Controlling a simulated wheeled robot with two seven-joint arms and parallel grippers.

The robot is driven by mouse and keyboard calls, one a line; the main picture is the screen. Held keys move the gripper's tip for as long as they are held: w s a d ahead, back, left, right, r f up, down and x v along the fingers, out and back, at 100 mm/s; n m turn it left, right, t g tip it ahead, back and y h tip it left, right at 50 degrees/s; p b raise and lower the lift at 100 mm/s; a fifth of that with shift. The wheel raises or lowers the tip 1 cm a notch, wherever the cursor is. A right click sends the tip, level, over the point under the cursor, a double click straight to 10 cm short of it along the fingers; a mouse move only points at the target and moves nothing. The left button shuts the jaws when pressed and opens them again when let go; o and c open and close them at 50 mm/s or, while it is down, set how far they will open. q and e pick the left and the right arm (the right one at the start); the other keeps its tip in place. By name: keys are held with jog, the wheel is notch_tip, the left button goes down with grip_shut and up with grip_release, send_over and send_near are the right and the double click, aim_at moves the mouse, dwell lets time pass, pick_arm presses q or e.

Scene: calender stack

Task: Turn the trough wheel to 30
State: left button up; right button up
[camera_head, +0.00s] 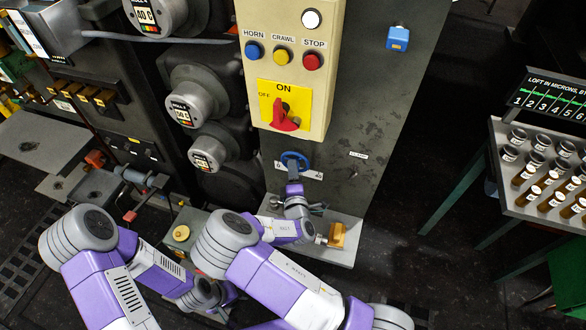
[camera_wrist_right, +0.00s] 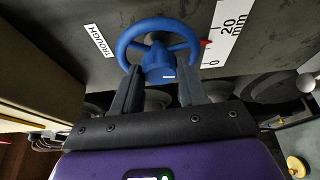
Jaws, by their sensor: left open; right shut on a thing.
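The trough wheel is a blue spoked handwheel (camera_head: 294,159) on the grey panel below the control box. It also shows in the right wrist view (camera_wrist_right: 160,45), beside a label reading TROUGH (camera_wrist_right: 101,40). My right gripper (camera_head: 293,179) reaches up to the wheel from below. In the right wrist view its two fingers (camera_wrist_right: 158,88) are closed on the wheel's blue hub (camera_wrist_right: 158,68). A small red pointer (camera_wrist_right: 206,42) lies beside a white scale (camera_wrist_right: 232,35) marked 0 and 20 mm; I cannot read its exact value. My left gripper's fingers are hidden; its arm enters at the lower left.
The yellow-beige control box (camera_head: 290,70) with HORN, CRAWL and STOP buttons and a red OFF/ON switch (camera_head: 285,115) hangs just above the wheel. Grey motor drums (camera_head: 197,95) stand to its left. A rack of bottles (camera_head: 540,170) stands at the right.

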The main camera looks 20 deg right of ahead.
jog(key=m+h+b, duration=0.1)
jog(key=m+h, duration=0.1)
jog(key=m, duration=0.4)
jog(key=m+t+h+b, duration=0.1)
jog(key=m+h+b, duration=0.1)
jog(key=m, duration=0.4)
jog(key=m+t+h+b, duration=0.1)
jog(key=m+h, duration=0.1)
jog(key=m, duration=0.4)
jog(key=shift+w+a+f+m+h, duration=0.15)
jog(key=shift+a+m+h, duration=0.05)
jog(key=shift+m+h, duration=0.2)
dwell(3.5)
